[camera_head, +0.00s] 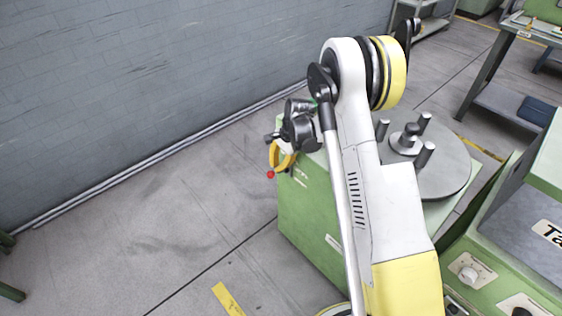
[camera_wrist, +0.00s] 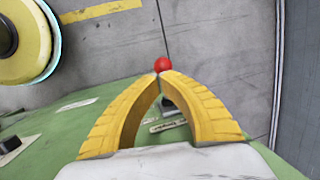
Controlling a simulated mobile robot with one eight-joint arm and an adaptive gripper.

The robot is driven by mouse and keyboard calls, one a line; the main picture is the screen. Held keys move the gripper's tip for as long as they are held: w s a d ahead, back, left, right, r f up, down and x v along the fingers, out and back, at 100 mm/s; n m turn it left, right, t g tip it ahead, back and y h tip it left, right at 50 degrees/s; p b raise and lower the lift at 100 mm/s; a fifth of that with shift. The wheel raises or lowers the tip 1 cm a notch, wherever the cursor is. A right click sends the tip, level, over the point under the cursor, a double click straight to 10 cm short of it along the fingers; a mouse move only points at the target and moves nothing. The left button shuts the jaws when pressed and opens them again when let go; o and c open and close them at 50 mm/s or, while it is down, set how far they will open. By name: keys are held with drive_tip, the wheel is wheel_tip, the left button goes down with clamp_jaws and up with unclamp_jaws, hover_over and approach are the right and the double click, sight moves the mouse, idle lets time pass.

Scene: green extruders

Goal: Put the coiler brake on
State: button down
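The coiler brake lever has a red ball knob (camera_head: 270,175), low at the left side of the green coiler cabinet (camera_head: 310,215). My gripper (camera_head: 273,170) is right at the knob, with its yellow fingers curving towards it. In the wrist view the red knob (camera_wrist: 163,64) sits just beyond my fingertips (camera_wrist: 161,77). The tips come together just behind the knob, and a dark part of the lever (camera_wrist: 170,104) shows between the fingers. My gripper looks shut on the lever; the exact contact and most of the shaft are hidden.
The coiler's round grey plate (camera_head: 430,165) with several upright posts lies to the right of my arm. A green machine with a knob panel (camera_head: 470,275) stands at the lower right. A grey wall (camera_head: 150,80) runs along the left, with clear floor (camera_head: 170,220) before it.

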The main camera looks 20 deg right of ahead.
drive_tip(key=shift+b+x, duration=0.35)
drive_tip(key=shift+x, duration=0.75)
drive_tip(key=shift+s+a+f+h, duration=0.15)
drive_tip(key=shift+a+h, duration=0.1)
drive_tip(key=shift+h, duration=0.15)
